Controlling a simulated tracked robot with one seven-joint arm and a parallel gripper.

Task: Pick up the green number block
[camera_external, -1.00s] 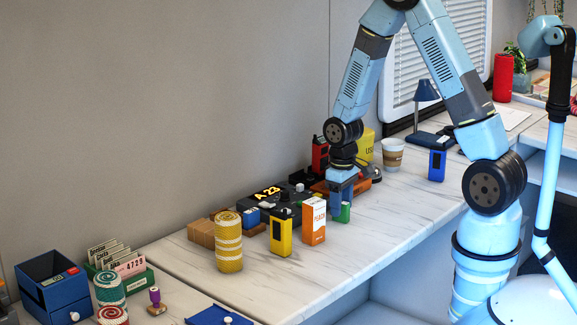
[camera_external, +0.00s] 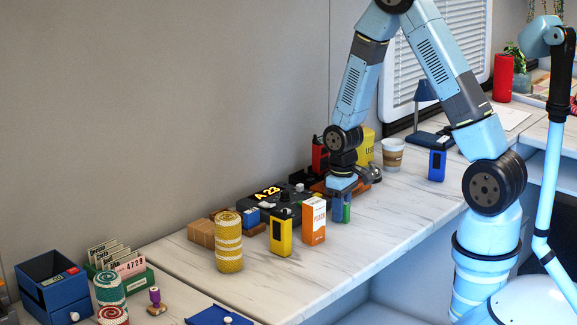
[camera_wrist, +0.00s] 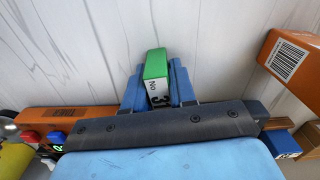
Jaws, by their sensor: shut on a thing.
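The green number block (camera_wrist: 156,64) has a green top and a white side with dark printed characters. In the wrist view it sits between the two blue fingers of my gripper (camera_wrist: 158,82), which is shut on it. In the external view the block (camera_external: 347,213) shows as a small green piece at my gripper (camera_external: 342,212), low over the white marbled counter. The fingers hide part of it. I cannot tell whether its bottom touches the counter.
An orange and white box (camera_external: 314,221) stands just left of my gripper, with a yellow radio (camera_external: 281,233) beyond it. A black device with a lit display (camera_external: 268,193) is behind. A paper cup (camera_external: 392,155) and a blue radio (camera_external: 437,165) stand to the right. The counter in front is clear.

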